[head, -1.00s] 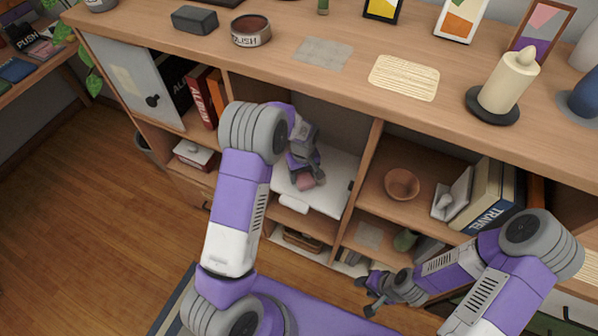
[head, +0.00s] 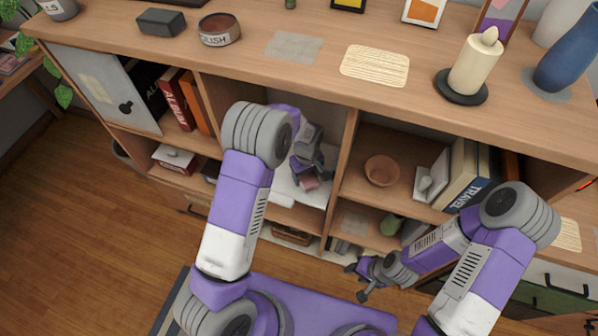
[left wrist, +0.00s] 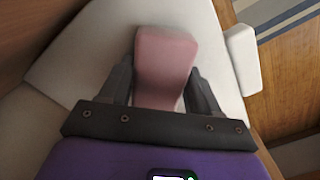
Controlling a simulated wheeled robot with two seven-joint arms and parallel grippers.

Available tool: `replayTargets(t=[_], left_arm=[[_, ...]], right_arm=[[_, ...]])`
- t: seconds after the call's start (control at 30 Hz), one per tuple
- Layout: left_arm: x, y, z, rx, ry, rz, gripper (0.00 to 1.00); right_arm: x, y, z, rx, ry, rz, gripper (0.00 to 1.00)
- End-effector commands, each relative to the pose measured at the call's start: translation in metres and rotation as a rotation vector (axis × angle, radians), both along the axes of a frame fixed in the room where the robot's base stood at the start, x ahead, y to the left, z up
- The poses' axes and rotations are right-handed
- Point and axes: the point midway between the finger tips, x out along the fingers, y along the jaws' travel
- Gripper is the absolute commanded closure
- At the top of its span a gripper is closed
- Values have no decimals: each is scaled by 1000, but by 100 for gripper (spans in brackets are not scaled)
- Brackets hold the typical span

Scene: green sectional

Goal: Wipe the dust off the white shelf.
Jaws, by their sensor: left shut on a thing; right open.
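The white shelf (head: 284,186) is the pale surface inside the middle compartment of the wooden cabinet, partly hidden by my left arm. My left gripper (head: 309,183) reaches into this compartment and is shut on a pink block (head: 310,184). In the left wrist view the pink block (left wrist: 165,65) sits between the two dark fingers, over the white shelf (left wrist: 85,55). I cannot tell whether the block touches the surface. No dust can be made out clearly on the shelf. My right gripper (head: 357,284) is open and empty in front of the lower compartments.
A wooden divider (head: 343,165) bounds the compartment on the right; beyond it are a bowl (head: 382,170) and books (head: 463,172). Albums (head: 178,100) stand to the left. A candle (head: 475,65), a tin (head: 219,30) and a blue vase (head: 567,50) stand on the top.

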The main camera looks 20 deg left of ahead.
Motion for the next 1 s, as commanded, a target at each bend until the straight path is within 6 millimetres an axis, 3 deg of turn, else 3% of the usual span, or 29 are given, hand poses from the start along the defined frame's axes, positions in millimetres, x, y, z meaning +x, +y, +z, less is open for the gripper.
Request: replayTargets(t=[0.57, 1.0], left_arm=[[21, -2, -3, 1, -2, 1, 76], [21, 35, -2, 4, 1, 3, 76]], right_arm=[[0, 0, -3, 0, 0, 0, 55], [0, 0, 0, 0, 0, 0, 55]])
